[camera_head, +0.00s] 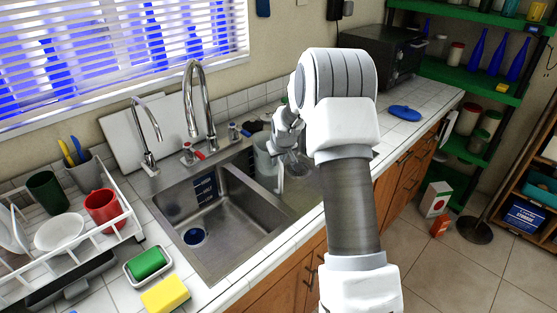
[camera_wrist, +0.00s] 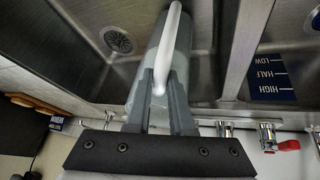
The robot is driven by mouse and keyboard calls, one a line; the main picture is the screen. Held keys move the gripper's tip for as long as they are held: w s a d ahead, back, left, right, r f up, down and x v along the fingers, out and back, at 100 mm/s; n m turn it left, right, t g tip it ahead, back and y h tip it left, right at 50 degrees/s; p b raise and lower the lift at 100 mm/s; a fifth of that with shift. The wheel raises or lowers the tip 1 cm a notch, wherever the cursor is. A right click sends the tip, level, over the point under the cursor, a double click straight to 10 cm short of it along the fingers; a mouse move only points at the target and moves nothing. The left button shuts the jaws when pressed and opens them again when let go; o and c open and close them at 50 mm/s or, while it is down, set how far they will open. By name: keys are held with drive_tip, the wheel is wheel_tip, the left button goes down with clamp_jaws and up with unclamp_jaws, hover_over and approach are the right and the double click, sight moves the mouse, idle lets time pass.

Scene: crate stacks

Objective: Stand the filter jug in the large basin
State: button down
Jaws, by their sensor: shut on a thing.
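The filter jug (camera_head: 265,165) is a grey, translucent vessel with a white handle (camera_head: 280,180). In the wrist view the handle (camera_wrist: 168,40) runs up between my fingers, with the grey jug body (camera_wrist: 180,75) behind it. My gripper (camera_wrist: 160,88) is shut on the handle. The jug is at the right-hand basin, beyond the divider; I cannot tell whether its base touches the floor. The large basin (camera_head: 222,210) is the left one in the head view, steel, with a blue HIGH/HALF/LOW label (camera_head: 205,189) and a blue-rimmed drain (camera_head: 195,236). My arm hides part of the right basin.
A metal divider (camera_wrist: 240,50) separates the basins. A tall curved faucet (camera_head: 190,95) and a thinner tap (camera_head: 147,135) stand behind the large basin. A dish rack (camera_head: 75,255), green sponge (camera_head: 147,263) and yellow sponge (camera_head: 165,294) lie to the left. The large basin looks empty.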

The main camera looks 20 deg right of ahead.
drive_tip(key=shift+f+b, duration=0.25)
drive_tip(key=shift+b, duration=0.05)
drive_tip(key=c, duration=0.8)
unclamp_jaws()
drive_tip(key=shift+o, duration=0.5)
drive_tip(key=shift+f, duration=0.1)
drive_tip(key=v, duration=1.7)
drive_tip(key=shift+r, duration=0.3)
drive_tip(key=shift+s+a, duration=0.1)
drive_tip(key=shift+s, duration=0.05)
drive_tip(key=s+a+r, duration=0.4)
drive_tip(key=s, duration=0.3)
drive_tip(key=s+a+r, duration=0.4)
drive_tip(key=s+a, duration=0.1)
drive_tip(key=s, duration=0.3)
drive_tip(key=s+a+f+y, duration=0.1)
drive_tip(key=s+a, duration=0.3)
drive_tip(key=s, duration=1.2)
drive_tip(key=shift+s+a, duration=0.15)
drive_tip(key=shift+s, duration=0.25)
